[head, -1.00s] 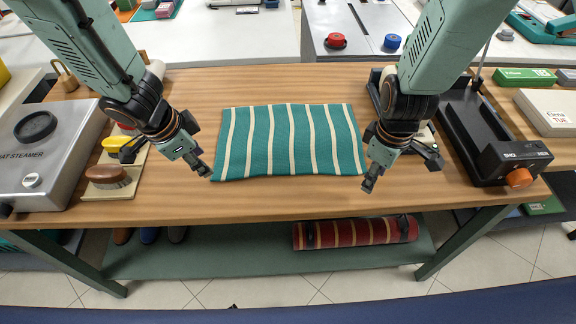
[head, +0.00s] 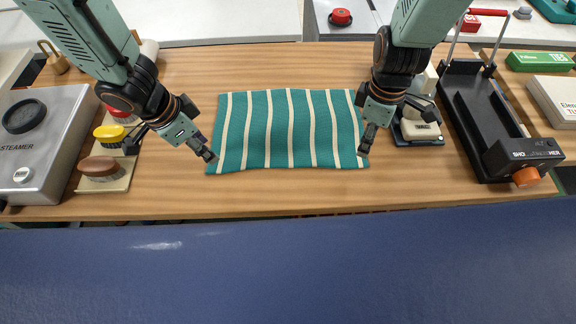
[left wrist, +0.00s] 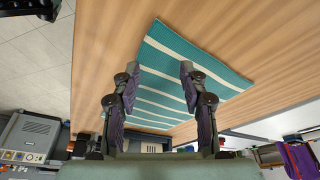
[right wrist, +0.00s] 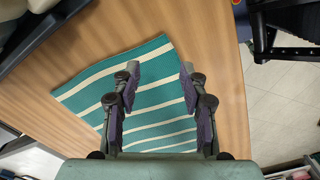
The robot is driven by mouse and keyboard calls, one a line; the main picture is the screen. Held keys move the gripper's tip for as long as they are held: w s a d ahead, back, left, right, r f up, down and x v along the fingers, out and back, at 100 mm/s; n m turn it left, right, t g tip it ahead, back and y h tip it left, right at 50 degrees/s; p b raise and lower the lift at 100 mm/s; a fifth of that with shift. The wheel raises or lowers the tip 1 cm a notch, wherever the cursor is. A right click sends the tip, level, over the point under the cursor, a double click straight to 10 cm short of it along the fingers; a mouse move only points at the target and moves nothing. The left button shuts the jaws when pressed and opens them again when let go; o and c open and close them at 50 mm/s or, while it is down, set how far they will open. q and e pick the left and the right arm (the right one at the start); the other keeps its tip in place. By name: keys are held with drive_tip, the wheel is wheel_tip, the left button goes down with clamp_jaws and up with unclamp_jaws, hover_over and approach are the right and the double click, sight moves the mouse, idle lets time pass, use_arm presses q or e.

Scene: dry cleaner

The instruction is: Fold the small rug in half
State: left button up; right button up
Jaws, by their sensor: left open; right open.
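The small rug (head: 290,128) is green-teal with cream stripes and lies flat on the wooden table. It also shows in the left wrist view (left wrist: 190,62) and the right wrist view (right wrist: 150,75). My left gripper (head: 210,158) is open and empty at the rug's left edge, near its front left corner. My right gripper (head: 364,150) is open and empty at the rug's right edge, near its front right corner. In both wrist views the rug shows between and beyond the spread fingers. I cannot tell whether the fingertips touch the cloth.
A steamer (head: 45,140) stands at the left, beside a tray with brushes (head: 100,168). At the right are a black device with an orange knob (head: 490,120) and a small pale item (head: 420,130). Table around the rug (head: 290,190) is clear in front and behind.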

sight(216, 167)
use_arm(q)
wheel_tip(216, 167, down, 5)
drive_tip(key=shift+w+d+f, duration=0.1)
drive_tip(key=shift+w+f, duration=0.05)
use_arm(e)
wheel_tip(216, 167, down, 5)
drive_tip(key=shift+w+d+f, duration=0.1)
drive_tip(key=shift+w+f, duration=0.05)
drive_tip(key=shift+f, duration=0.05)
use_arm(q)
drive_tip(key=shift+f, duration=0.1)
use_arm(e)
drive_tip(key=shift+f, duration=0.1)
use_arm(q)
drive_tip(key=shift+s, duration=0.2)
use_arm(e)
drive_tip(key=shift+s, duration=0.2)
use_arm(q)
drive_tip(key=shift+a, duration=0.2)
use_arm(e)
drive_tip(key=shift+a, duration=0.2)
use_arm(q)
drive_tip(key=shift+w, duration=0.1)
use_arm(e)
drive_tip(key=shift+w, duration=0.1)
